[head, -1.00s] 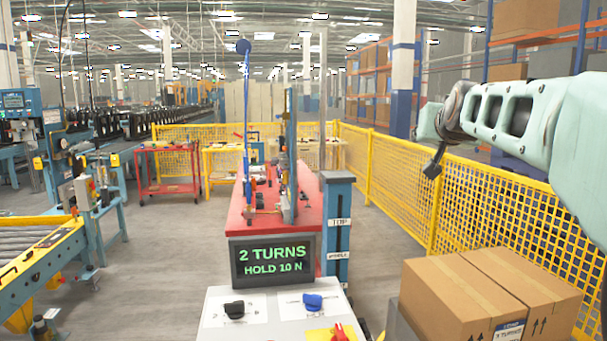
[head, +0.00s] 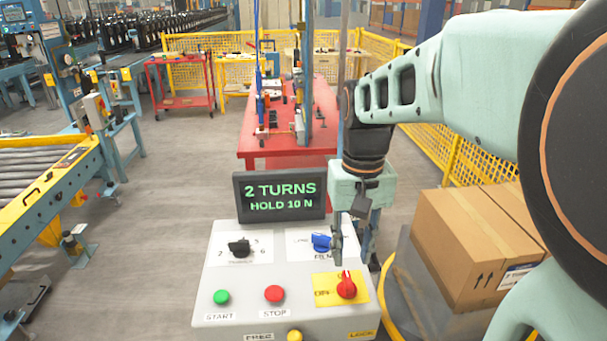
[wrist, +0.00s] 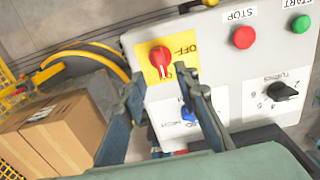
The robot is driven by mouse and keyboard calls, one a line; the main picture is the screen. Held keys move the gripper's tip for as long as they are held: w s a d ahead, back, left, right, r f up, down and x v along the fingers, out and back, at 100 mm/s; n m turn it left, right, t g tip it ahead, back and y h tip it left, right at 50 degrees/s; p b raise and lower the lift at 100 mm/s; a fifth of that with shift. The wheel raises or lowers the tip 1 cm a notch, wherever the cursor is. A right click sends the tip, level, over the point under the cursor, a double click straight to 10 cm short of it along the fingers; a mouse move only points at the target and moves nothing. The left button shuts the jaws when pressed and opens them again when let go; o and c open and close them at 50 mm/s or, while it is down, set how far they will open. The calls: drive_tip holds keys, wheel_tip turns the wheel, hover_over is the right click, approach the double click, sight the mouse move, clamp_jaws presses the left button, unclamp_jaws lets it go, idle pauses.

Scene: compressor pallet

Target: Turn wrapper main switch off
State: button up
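The wrapper main switch is a red rotary knob (head: 346,286) on a yellow plate (head: 322,292) at the right front of the grey control panel (head: 232,270). Its handle seems to point toward the panel's far side. The wrist view shows the red knob (wrist: 160,57) with an OFF label beside it; another label is partly hidden by a finger. My gripper (head: 338,250) points down above the panel, just beyond the knob. In the wrist view my gripper (wrist: 163,78) has its fingers apart with nothing between them, the knob just past the tips.
A blue knob (head: 321,242) lies close by my fingers. A black knob (head: 239,247), green START button (head: 221,297) and red STOP button (head: 274,293) are on the left. A display (head: 280,198) stands behind. Cardboard boxes (head: 470,250) are on the right.

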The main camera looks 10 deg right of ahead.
sight(348, 280)
wheel_tip(348, 280, down, 8)
drive_tip(key=shift+w+r, duration=0.1)
drive_tip(key=shift+r, duration=0.15)
drive_tip(key=shift+c, duration=0.5)
clamp_jaws()
